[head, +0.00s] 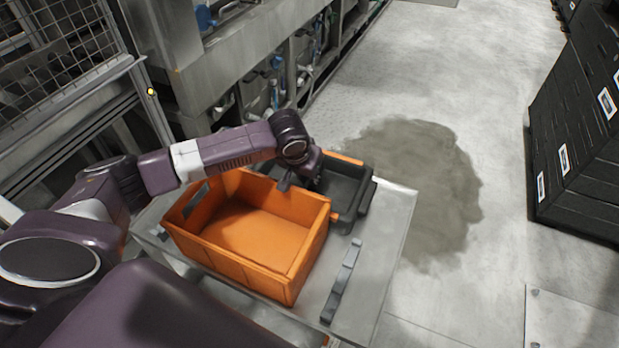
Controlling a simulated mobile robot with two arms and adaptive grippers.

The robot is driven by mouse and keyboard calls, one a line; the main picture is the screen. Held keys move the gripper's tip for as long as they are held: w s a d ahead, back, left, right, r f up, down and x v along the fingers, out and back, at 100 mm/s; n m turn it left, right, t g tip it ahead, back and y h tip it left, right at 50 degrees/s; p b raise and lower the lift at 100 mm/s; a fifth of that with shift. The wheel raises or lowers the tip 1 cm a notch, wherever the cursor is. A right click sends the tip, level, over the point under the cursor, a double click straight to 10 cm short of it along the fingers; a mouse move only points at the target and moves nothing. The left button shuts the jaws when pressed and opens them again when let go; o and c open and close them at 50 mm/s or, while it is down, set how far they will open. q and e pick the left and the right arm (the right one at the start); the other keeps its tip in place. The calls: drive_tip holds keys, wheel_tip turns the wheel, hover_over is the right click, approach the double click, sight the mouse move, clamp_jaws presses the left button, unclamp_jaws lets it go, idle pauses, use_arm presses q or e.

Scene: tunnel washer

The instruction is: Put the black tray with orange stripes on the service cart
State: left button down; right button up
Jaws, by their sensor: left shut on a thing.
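The black tray with orange stripes (345,192) is just beyond and to the right of an orange crate, over the far part of the metal service cart (385,240). I cannot tell whether the tray rests on the cart top or hangs slightly above it. My left gripper (302,183) reaches over the crate from the left and is shut on the tray at its near left side. The arm and the crate hide part of the tray. My right gripper is not in view.
The empty orange crate (250,235) takes up much of the cart top. A grey bar-shaped piece (343,282) lies to its right. Washer machinery (270,75) lines the back left. Stacked black crates (580,120) stand at right. The floor between, with a dark patch (430,180), is clear.

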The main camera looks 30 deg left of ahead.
use_arm(q)
drive_tip(key=c, duration=2)
unclamp_jaws()
drive_tip(key=shift+o, duration=0.2)
drive_tip(key=v, duration=1.2)
drive_tip(key=shift+r, duration=0.15)
